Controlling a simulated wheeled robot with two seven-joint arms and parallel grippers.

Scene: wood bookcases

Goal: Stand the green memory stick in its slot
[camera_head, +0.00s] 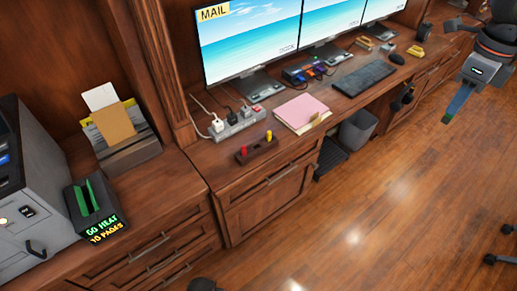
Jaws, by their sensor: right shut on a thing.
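A small dark wooden block (257,151) stands near the front edge of the desk. A red stick (243,151) stands at its left end and a yellow stick (268,136) at its right end. The part between them looks empty, but its slot is too small to make out. My right gripper (453,109) is at the upper right, over the floor, well away from the block. It points downward and is shut on a small green thing, seemingly the green memory stick (448,117), mostly hidden by the fingers.
A white power strip (236,123) lies behind the block, and pink papers (301,113) lie to its right. Monitors (250,45) stand behind. A keyboard (363,78) lies farther right. A dark binding device (94,208) stands at left. The wooden floor (370,200) is open.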

